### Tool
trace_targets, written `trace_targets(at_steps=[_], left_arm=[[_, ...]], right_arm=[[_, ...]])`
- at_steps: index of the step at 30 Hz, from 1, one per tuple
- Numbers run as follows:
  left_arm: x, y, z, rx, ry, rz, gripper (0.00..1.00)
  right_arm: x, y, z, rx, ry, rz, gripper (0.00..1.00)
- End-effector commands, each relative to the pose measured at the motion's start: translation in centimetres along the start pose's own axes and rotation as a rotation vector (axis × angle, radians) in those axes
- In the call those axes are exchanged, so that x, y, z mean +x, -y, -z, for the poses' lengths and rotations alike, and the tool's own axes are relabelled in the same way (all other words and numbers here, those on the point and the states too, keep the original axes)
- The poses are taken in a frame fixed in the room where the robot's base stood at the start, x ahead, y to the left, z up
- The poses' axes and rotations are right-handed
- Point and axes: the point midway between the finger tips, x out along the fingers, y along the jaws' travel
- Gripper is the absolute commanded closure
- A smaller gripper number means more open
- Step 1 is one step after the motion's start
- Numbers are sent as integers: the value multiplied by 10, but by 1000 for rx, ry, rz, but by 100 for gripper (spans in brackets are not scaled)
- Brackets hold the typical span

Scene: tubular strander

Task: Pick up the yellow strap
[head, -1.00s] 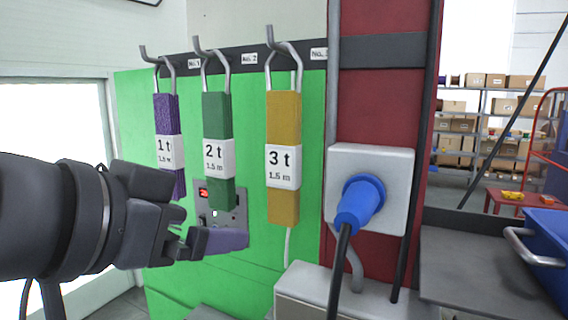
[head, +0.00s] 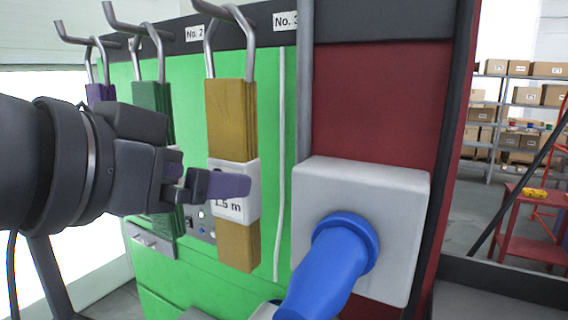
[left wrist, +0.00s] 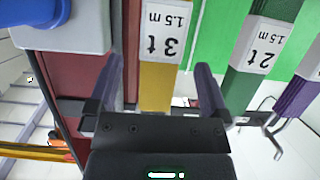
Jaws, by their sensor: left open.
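The yellow strap (head: 231,118) hangs from a metal hook on the green panel. Its white label is partly covered by my left gripper in the head view. My left gripper (head: 228,186) is open and overlaps the strap's label there. In the left wrist view, which is upside down, the yellow strap (left wrist: 158,82) shows between the two fingers of the left gripper (left wrist: 160,80). The fingers stand apart on either side of it, and no grip on it shows. My right gripper is not in view.
The green strap (head: 152,95) and purple strap (head: 100,93) hang to the left on their own hooks. A grey socket box (head: 400,220) with a blue plug (head: 328,268) juts out at the right. A red table (head: 520,215) and shelves stand behind.

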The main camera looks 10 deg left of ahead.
Motion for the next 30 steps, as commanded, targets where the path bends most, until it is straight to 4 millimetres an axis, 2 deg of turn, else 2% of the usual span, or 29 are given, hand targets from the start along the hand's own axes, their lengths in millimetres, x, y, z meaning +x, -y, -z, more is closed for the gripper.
trace_targets(at_steps=[6,9,16,17,30], left_arm=[[40,3,9,0,5,-1,0],[54,3,7,0,2,-1,0],[58,3,6,1,-2,0,0],[58,3,6,1,-2,0,4],[58,3,6,1,-2,0,97]], right_arm=[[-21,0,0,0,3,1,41],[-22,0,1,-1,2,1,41],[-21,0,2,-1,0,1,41],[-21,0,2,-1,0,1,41],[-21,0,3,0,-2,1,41]])
